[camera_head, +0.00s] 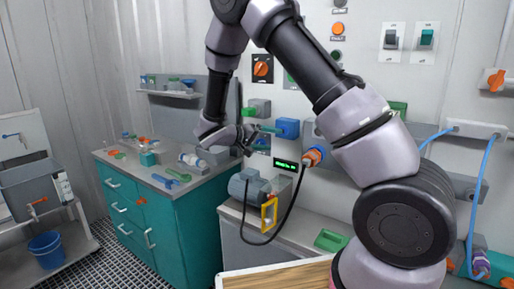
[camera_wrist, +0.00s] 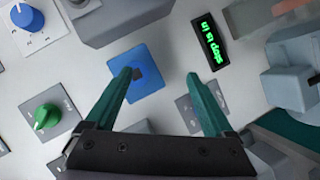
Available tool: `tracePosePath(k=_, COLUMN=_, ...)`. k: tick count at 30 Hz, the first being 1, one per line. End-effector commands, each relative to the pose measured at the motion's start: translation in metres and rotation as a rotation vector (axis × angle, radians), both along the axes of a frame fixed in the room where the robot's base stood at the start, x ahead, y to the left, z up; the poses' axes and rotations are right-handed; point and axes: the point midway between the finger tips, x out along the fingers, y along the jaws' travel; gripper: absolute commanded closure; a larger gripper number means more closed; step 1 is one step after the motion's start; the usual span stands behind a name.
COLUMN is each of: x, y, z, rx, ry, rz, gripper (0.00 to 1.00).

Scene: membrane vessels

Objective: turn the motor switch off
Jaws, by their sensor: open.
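My gripper (camera_head: 264,137) is in front of the wall panel; its two teal fingers are spread apart and empty in the wrist view (camera_wrist: 160,76). A blue square fitting with a dark centre (camera_wrist: 143,68) lies by the left fingertip; contact cannot be told. A grey plate (camera_wrist: 187,112) is partly hidden behind the right finger. A green knob on a grey plate (camera_wrist: 46,117) and a blue knob (camera_wrist: 28,17) are to the left. In the head view an orange rotary switch (camera_head: 262,67) is above my gripper. I cannot tell which control is the motor switch.
A small display with green text (camera_wrist: 211,42) shows also in the head view (camera_head: 286,164). A grey motor-like unit (camera_head: 249,187) and a black cable (camera_head: 291,208) are below my gripper. A teal cabinet (camera_head: 185,220) stands left.

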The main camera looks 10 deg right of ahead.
Motion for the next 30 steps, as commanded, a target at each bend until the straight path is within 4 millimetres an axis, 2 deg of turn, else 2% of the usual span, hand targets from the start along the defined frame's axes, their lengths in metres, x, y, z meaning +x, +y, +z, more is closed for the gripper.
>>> tracePosePath(k=1, x=0.009, y=0.016, z=-0.014, rx=-0.050, ry=-0.023, rz=0.054, gripper=0.12)
tracePosePath(k=6, x=0.034, y=0.060, z=-0.046, rx=-0.161, ry=-0.126, rz=0.216, gripper=0.12)
tracePosePath(k=9, x=0.041, y=0.080, z=-0.059, rx=-0.194, ry=-0.167, rz=0.287, gripper=0.12)
tracePosePath(k=13, x=0.046, y=0.093, z=-0.068, rx=-0.213, ry=-0.197, rz=0.338, gripper=0.12)
tracePosePath(k=17, x=0.053, y=0.090, z=-0.070, rx=-0.218, ry=-0.205, rz=0.349, gripper=0.12)
tracePosePath(k=30, x=0.107, y=0.034, z=-0.070, rx=-0.217, ry=-0.203, rz=0.346, gripper=0.12)
